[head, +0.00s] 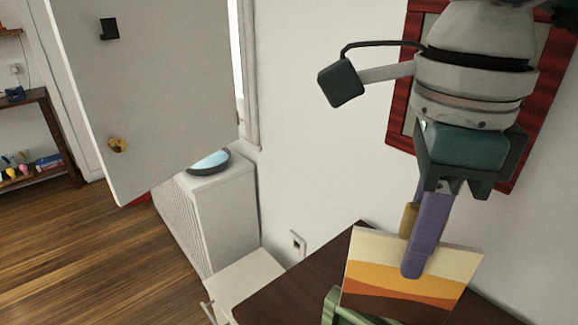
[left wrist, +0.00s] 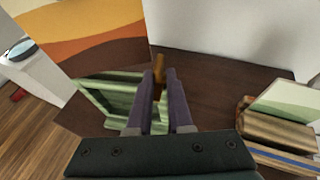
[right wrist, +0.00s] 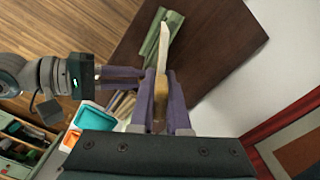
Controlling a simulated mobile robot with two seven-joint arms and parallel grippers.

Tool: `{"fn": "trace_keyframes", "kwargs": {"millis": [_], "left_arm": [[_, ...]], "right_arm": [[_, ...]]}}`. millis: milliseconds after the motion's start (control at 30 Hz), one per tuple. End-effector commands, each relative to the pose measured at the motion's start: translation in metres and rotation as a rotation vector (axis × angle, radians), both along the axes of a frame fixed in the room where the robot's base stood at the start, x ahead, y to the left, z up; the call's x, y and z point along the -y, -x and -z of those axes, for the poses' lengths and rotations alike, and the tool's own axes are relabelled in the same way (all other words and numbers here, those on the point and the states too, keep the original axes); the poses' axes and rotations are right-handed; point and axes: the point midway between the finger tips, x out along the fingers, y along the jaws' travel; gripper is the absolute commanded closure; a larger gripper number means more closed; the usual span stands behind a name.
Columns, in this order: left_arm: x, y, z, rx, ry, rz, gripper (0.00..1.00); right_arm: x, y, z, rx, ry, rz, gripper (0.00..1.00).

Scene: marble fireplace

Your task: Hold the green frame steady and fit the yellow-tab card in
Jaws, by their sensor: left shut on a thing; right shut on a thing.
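The card (head: 395,285), with cream, yellow, orange and brown bands, is upright above the dark table. My right gripper (head: 415,255) is shut on its yellow tab (head: 408,220). In the right wrist view the card (right wrist: 165,45) is nearly edge-on beyond the fingers (right wrist: 160,88). In the left wrist view the card's lower edge (left wrist: 85,60) appears above the frame.
A wooden holder (left wrist: 275,130) with a pale green card (left wrist: 290,100) stands on the table. A teal tray (right wrist: 90,115) lies near my left arm. The wall and a red picture frame (head: 398,110) are behind my right arm. The table's middle (left wrist: 215,95) is clear.

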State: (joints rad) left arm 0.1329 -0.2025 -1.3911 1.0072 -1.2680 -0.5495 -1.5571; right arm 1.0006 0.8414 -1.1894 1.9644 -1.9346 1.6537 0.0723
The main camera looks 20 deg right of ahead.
Motion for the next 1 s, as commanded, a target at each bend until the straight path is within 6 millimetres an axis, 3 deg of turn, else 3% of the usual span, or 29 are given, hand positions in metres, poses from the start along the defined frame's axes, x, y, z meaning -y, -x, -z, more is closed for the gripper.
{"fn": "trace_keyframes", "kwargs": {"millis": [133, 533, 567, 800, 1000], "left_arm": [[0.000, 0.000, 0.001, -0.001, -0.002, -0.001, 1.00], [-0.001, 0.000, 0.001, -0.001, -0.002, -0.001, 1.00], [-0.001, 0.000, 0.001, -0.001, -0.002, -0.001, 1.00], [-0.001, 0.000, 0.001, -0.001, -0.002, -0.001, 1.00], [-0.001, 0.000, 0.001, -0.001, -0.002, -0.001, 1.00]], "right_arm": [[0.000, 0.000, 0.014, 0.000, 0.000, -0.001, 1.00], [0.000, 0.000, 0.019, 0.000, 0.000, -0.001, 1.00], [0.000, 0.000, 0.018, 0.001, 0.001, -0.001, 0.83], [0.000, 0.000, 0.018, 0.001, 0.000, 0.000, 0.56], [0.000, 0.000, 0.018, 0.001, 0.000, 0.000, 0.56]]}}
